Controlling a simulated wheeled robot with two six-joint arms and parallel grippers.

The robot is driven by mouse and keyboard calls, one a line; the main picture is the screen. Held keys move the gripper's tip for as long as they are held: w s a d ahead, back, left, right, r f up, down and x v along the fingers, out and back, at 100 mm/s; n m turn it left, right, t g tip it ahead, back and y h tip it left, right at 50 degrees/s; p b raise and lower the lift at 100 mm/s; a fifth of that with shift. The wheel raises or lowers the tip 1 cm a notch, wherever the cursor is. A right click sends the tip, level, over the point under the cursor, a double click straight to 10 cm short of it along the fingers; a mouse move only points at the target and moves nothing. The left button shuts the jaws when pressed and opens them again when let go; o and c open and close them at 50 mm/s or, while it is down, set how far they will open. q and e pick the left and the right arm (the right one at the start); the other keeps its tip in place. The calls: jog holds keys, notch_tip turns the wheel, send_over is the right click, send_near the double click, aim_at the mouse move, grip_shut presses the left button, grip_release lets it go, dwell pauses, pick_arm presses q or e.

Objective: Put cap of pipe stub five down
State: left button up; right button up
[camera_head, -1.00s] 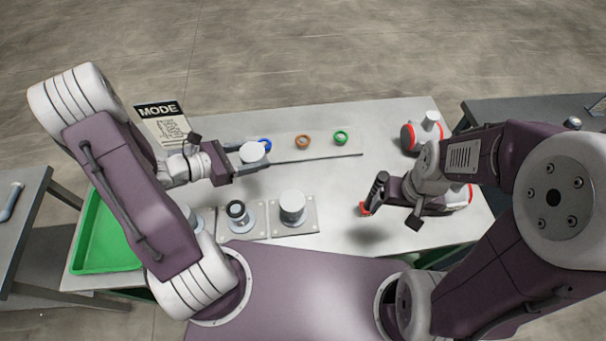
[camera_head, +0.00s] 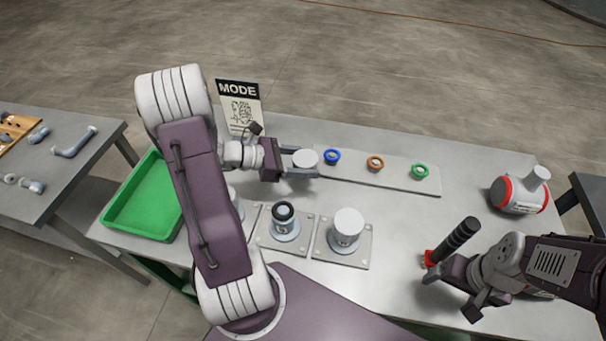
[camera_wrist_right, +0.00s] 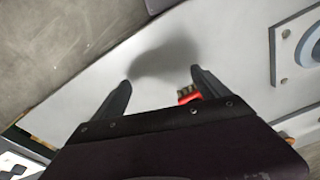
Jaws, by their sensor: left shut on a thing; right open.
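My left gripper (camera_head: 300,164) is shut on a round white cap (camera_head: 305,158) and holds it behind the row of pipe stubs, left of the blue ring. An uncapped pipe stub (camera_head: 285,226) with a dark rim stands on a square plate. To its right stands a pipe stub with a white cap (camera_head: 347,222) on it. Another stub is mostly hidden behind my left arm. Stub numbers are too small to read. My right gripper (camera_head: 452,292) is open over the front right of the table; its spread fingers show in the right wrist view (camera_wrist_right: 160,80).
A black-handled tool (camera_head: 458,236) with a red part is beside my right gripper. A strip (camera_head: 395,178) holds blue (camera_head: 332,157), orange (camera_head: 375,163) and green (camera_head: 420,171) rings. A green tray (camera_head: 150,197) is left, a white-red vessel (camera_head: 520,193) right. A MODE sign (camera_head: 240,105) stands behind.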

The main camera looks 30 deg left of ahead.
pick_arm(q)
jog(key=a+f, duration=0.2)
jog(key=a, duration=0.1)
jog(key=w+a+f, duration=0.1)
jog(key=a, duration=0.1)
jog(key=shift+w+a+f, duration=0.1)
jog(key=shift+a+f, duration=0.1)
jog(key=shift+a, duration=0.05)
pick_arm(e)
jog(key=shift+f, duration=0.1)
pick_arm(q)
notch_tip(320, 180, down, 3)
jog(key=shift+d+f, duration=0.1)
jog(key=shift+f, duration=0.1)
pick_arm(e)
jog(key=shift+f, duration=0.2)
pick_arm(q)
jog(key=shift+f, duration=0.35)
jog(key=shift+b, duration=0.3)
jog(key=shift+f, duration=0.15)
pick_arm(e)
jog(key=shift+f, duration=0.15)
pick_arm(q)
jog(key=o, duration=1.3)
jog(key=shift+r, duration=0.35)
pick_arm(e)
jog(key=shift+r, duration=0.25)
pick_arm(q)
jog(key=v, duration=1.2)
